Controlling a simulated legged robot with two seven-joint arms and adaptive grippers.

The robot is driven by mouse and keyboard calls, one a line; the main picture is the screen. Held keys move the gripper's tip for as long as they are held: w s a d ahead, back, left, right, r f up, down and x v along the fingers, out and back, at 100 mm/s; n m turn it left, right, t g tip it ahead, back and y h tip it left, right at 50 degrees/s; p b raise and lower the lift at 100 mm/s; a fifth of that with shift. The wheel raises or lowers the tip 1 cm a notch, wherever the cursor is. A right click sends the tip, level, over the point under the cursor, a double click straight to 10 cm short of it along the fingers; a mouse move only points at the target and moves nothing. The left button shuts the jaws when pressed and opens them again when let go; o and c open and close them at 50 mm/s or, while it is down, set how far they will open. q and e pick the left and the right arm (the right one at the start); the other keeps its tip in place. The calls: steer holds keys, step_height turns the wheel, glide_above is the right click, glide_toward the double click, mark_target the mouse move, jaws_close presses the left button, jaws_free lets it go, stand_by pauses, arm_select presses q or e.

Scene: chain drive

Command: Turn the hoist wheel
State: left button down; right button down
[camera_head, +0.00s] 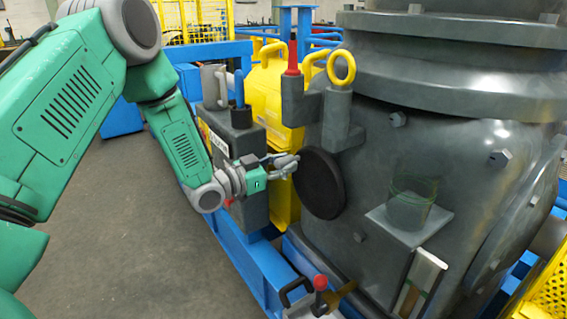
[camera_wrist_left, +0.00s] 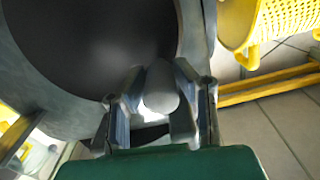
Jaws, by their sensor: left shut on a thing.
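The hoist wheel (camera_head: 322,185) is a dark round disc on the side of the large grey machine housing. Its dark face also fills the upper left of the left wrist view (camera_wrist_left: 95,45). My left gripper (camera_head: 284,165) is at the wheel's upper left edge, in front of its face. In the wrist view my left gripper (camera_wrist_left: 158,100) has its fingers on both sides of a grey rounded knob (camera_wrist_left: 160,85) and is shut on it. The knob lies over the wheel's lower right edge there. My right gripper is in neither view.
The grey housing (camera_head: 400,190) fills the right side. A grey box with levers (camera_head: 238,150) stands close behind my left wrist, on a blue frame (camera_head: 250,262). The floor (camera_head: 130,240) at left is clear.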

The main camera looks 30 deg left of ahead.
arm_select(q)
steer(key=shift+s+d+r+m, duration=0.2)
steer(key=shift+d+r+m, duration=0.15)
steer(key=shift+m, duration=0.35)
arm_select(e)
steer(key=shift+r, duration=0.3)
arm_select(q)
steer(key=c, duration=1.3)
jaws_free()
steer(key=shift+a, duration=0.1)
steer(key=shift+s, duration=0.1)
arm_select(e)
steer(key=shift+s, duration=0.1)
arm_select(q)
steer(key=shift+s+a, duration=0.1)
steer(key=shift+s, duration=0.05)
steer(key=v, duration=1.1)
steer(key=shift+s, duration=0.3)
